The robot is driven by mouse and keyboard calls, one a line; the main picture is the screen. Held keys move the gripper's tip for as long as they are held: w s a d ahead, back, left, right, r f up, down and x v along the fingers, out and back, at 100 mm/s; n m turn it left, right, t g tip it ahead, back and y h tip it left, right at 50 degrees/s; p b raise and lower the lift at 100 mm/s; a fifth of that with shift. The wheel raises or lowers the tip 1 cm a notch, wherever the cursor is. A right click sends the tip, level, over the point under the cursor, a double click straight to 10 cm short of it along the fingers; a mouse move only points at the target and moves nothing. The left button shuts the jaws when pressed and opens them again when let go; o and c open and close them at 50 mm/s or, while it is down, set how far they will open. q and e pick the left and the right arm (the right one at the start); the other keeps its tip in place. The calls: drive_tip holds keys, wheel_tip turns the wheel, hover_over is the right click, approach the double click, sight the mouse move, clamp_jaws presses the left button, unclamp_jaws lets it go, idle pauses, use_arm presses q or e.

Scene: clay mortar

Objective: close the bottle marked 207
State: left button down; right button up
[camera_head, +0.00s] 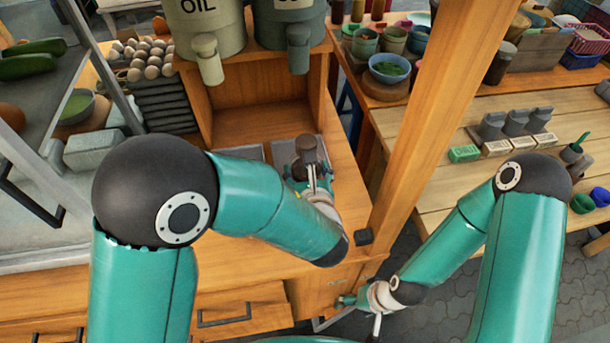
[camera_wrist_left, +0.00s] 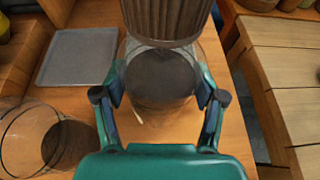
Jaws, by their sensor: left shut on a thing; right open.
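My left gripper (camera_head: 306,176) is shut on a clear glass vessel with dark contents (camera_wrist_left: 160,78), over the wooden counter. In the left wrist view its two fingers (camera_wrist_left: 160,98) press on the sides of the glass. A brown ribbed cap-like piece (camera_wrist_left: 166,18) is above the glass; its dark brown top shows in the head view (camera_head: 306,149). I cannot tell whether it sits on the glass or is apart from it. No 207 marking is readable. My right gripper (camera_head: 359,312) is open and empty, low beside the counter's front corner.
A second clear glass vessel (camera_wrist_left: 25,135) stands at the left in the left wrist view, near a grey square plate (camera_wrist_left: 78,57). An OIL dispenser (camera_head: 207,30) and another dispenser (camera_head: 289,22) hang above. A wooden post (camera_head: 445,110) stands between the counter and the right table (camera_head: 440,155).

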use_arm(q)
drive_tip(key=shift+f, duration=1)
drive_tip(key=shift+f, duration=0.1)
drive_tip(key=shift+c, duration=0.5)
unclamp_jaws()
